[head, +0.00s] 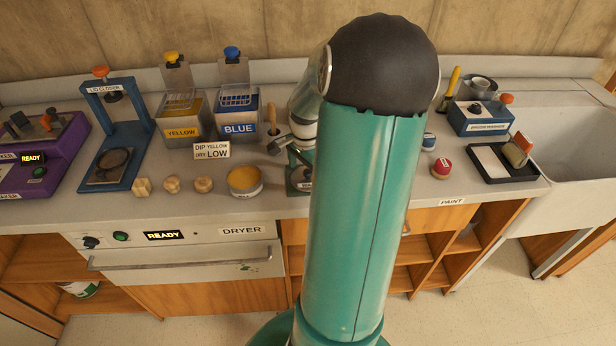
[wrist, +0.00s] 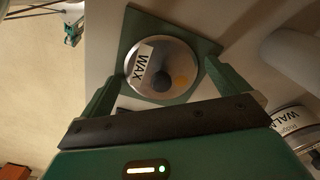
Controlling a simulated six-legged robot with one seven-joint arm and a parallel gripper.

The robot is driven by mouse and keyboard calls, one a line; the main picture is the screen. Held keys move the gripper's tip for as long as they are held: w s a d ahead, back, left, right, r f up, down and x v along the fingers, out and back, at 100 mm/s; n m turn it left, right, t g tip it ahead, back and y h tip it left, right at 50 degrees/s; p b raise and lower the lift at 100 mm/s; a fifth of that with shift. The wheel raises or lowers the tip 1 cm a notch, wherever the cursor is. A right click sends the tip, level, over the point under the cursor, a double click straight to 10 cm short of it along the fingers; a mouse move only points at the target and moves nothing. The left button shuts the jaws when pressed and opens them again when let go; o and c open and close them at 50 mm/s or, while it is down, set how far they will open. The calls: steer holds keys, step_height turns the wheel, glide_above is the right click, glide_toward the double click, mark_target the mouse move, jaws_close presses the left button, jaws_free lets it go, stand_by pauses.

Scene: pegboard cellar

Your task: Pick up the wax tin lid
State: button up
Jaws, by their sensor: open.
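The wax tin lid (wrist: 178,63) is a round, shiny metal disc with a white WAX label, a dark round spot and an orange patch. It lies over a green square base (wrist: 138,27) in the wrist view. My gripper (wrist: 165,72) is open, with one green finger at the left and one at the right of the lid. I cannot tell whether the fingers touch it. In the head view my arm hides the lid and the gripper; part of a green stand (head: 297,172) shows beside the arm.
A tin labelled WALN (wrist: 293,122) stands close to my gripper's right side in the wrist view. In the head view a yellow-topped tin (head: 244,180), wooden pieces (head: 172,184) and a blue press (head: 117,135) are left of my arm. A red-topped tin (head: 441,168) is right of it.

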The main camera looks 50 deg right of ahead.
steer(key=shift+c, duration=0.2)
steer(key=c, duration=0.8)
steer(key=shift+r, duration=0.1)
